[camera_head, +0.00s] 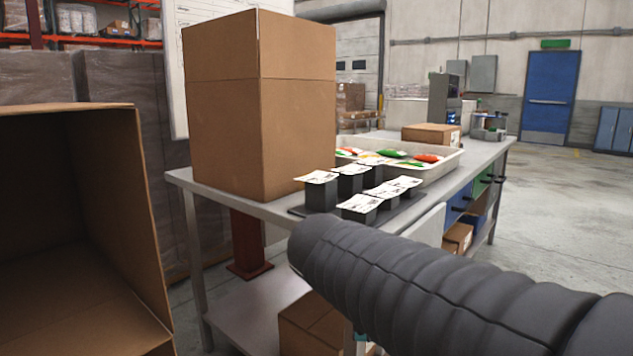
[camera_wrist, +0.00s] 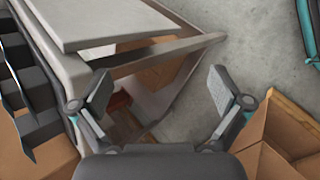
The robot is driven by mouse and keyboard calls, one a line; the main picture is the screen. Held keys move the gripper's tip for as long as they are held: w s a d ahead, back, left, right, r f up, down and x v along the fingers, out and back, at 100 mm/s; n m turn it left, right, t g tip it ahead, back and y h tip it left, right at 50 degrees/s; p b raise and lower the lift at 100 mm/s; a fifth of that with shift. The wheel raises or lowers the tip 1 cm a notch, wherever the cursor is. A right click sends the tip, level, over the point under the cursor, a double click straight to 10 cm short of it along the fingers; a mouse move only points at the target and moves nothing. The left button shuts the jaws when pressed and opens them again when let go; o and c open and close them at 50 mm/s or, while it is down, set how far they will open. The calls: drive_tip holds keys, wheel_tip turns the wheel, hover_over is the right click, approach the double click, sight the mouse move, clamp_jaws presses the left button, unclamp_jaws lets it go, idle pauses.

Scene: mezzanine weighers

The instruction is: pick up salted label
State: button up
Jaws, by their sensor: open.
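Several white printed labels lie on top of dark block-like holders near the table's front edge in the head view, one of them a label at the left (camera_head: 317,177) and one at the front (camera_head: 360,203). The print is too small to read, so I cannot tell which label is the salted one. My gripper (camera_wrist: 160,100) is open and empty in the wrist view, with its fingers spread above the floor and the table's lower frame. In the head view my dark sleeved arm crosses the lower right, and the gripper is not visible there.
A tall cardboard box (camera_head: 258,110) stands on the metal table (camera_head: 230,193) left of the labels. A white tray (camera_head: 446,167) with green and red packets lies behind them. An open cardboard box (camera_head: 120,200) fills the near left. Open floor (camera_head: 575,200) lies at right.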

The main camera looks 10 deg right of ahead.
drive_tip(key=w+a+r+n+t+h, duration=0.1)
drive_tip(key=w+r+n+h, duration=0.1)
drive_tip(key=w+r+n, duration=0.3)
drive_tip(key=w+a+r+n+t+h, duration=0.2)
drive_tip(key=w+n, duration=0.1)
drive_tip(key=w, duration=0.4)
drive_tip(key=n+t+h+b, duration=0.1)
drive_tip(key=n+t+h, duration=0.25)
drive_tip(key=n, duration=0.25)
approach(305, 182)
drive_tip(key=x, duration=0.3)
drive_tip(key=shift+x, duration=3.6)
drive_tip(key=shift+f, duration=0.15)
drive_tip(key=c, duration=0.7)
